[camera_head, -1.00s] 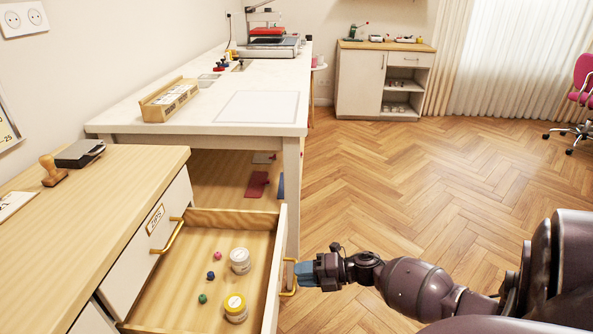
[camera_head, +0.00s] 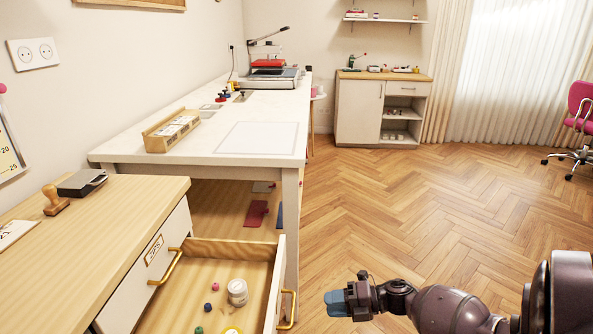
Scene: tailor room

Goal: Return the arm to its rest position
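My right arm comes in from the lower right, and its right gripper (camera_head: 338,302) hangs over the floor, apart from the drawer. Its blue fingers appear close together, but their gap cannot be made out from this side. No object shows in it. The open drawer (camera_head: 235,250) is just left of the gripper, with its brass handle (camera_head: 287,309) on the front panel between them. My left gripper is not in view.
The drawer holds a white-lidded jar (camera_head: 237,292) and small coloured balls (camera_head: 215,286). A wooden counter (camera_head: 110,215) and white worktable (camera_head: 225,165) stand left. The wood floor (camera_head: 430,210) is clear around my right arm, with a cabinet (camera_head: 359,112) far back.

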